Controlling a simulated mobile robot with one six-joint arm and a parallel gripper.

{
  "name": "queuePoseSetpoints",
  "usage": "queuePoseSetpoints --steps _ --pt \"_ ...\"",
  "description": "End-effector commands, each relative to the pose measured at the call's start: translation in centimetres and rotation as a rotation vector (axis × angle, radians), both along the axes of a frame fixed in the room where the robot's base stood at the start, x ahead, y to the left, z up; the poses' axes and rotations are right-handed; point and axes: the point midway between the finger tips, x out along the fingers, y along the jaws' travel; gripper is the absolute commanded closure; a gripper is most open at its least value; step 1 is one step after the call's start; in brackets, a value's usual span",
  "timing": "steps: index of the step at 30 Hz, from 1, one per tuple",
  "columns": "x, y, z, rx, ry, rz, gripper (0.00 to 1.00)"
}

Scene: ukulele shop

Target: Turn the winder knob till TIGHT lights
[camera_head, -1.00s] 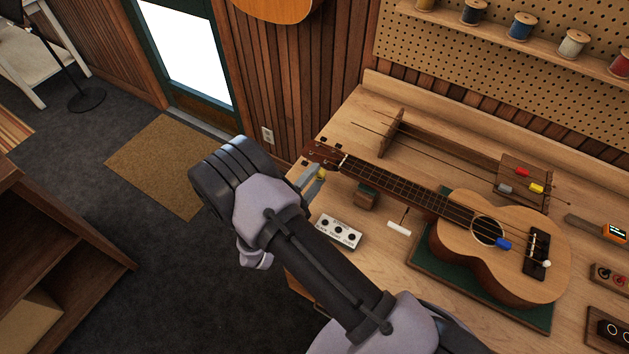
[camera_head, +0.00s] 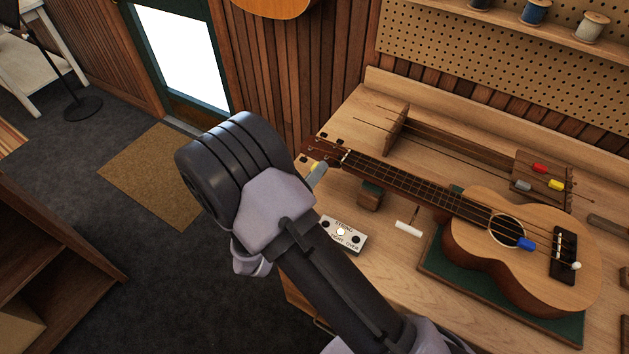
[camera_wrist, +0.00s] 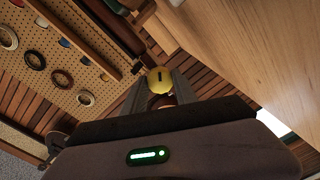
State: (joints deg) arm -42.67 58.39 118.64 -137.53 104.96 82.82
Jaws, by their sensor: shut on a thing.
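The winder knob (camera_wrist: 159,80) is yellow with a dark mark on its face. It sits between the two fingers of my gripper (camera_wrist: 160,90) in the wrist view, and the fingers are shut on it. In the head view a bit of yellow knob (camera_head: 314,166) shows by the ukulele's headstock, next to a grey finger of my gripper (camera_head: 319,174); my wrist hides the rest. A white indicator box (camera_head: 343,240) on the bench has a row of three lamps. Its middle lamp (camera_head: 340,232) is lit; the outer lamps are dark. The small lettering is only partly legible.
The ukulele (camera_head: 510,250) lies on a green mat (camera_head: 440,260), its neck pointing to my gripper. A small wooden block (camera_head: 369,197) and a white piece (camera_head: 408,229) lie near the box. A wooden jig (camera_head: 395,125) stands behind the neck.

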Motion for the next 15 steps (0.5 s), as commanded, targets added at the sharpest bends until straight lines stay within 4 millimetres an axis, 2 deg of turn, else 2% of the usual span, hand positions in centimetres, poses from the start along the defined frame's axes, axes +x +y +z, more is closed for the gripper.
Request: queuePoseSetpoints --steps 1,15 --pt "-0.03 -0.03 -0.45 0.021 -0.013 -0.001 1.00" --pt "-0.04 -0.04 -0.17 0.143 -0.093 0.000 1.00"
